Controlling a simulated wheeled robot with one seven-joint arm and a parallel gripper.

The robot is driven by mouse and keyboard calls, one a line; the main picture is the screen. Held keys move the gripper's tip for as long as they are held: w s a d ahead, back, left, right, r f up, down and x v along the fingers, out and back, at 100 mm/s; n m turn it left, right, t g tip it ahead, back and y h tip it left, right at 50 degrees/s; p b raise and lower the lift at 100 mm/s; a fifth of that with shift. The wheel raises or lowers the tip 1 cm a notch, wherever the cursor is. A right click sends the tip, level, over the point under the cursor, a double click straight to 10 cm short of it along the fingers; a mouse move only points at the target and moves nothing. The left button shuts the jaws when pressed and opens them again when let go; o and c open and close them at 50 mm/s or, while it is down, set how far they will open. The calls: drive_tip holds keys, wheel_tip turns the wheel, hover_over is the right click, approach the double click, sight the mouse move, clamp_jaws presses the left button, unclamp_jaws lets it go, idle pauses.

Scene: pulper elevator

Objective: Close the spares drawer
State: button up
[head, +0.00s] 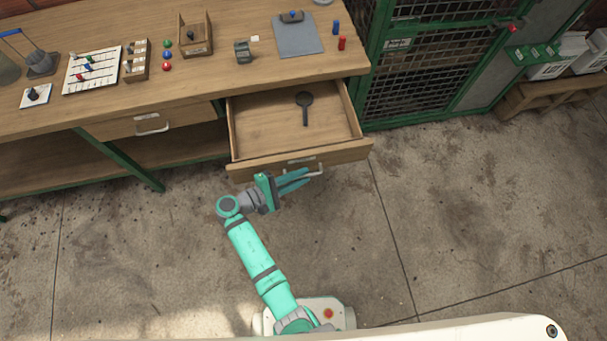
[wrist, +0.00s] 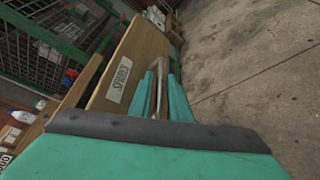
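The spares drawer (head: 240,172) is pulled out from under the workbench, open toward me. A dark magnifier-like tool (head: 305,104) lies inside it. The drawer front shows in the wrist view (wrist: 136,58) with a white SPARES label (wrist: 119,80). Its metal handle (head: 317,173) also shows in the wrist view (wrist: 158,72). My gripper (head: 307,176) is at the drawer front, with its teal fingers close together on both sides of the handle bar. It looks shut on the handle; the exact contact is partly hidden by the fingers.
The workbench (head: 110,105) carries a clipboard (head: 297,38), small boxes and coloured pieces. A shut drawer (head: 122,127) is to the left. A green mesh cage (head: 430,60) stands right of the open drawer. The concrete floor (head: 480,210) in front is clear.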

drive_tip(key=shift+w+d+f, duration=0.15)
drive_tip(key=shift+w+d, duration=0.2)
drive_tip(key=shift+d, duration=0.25)
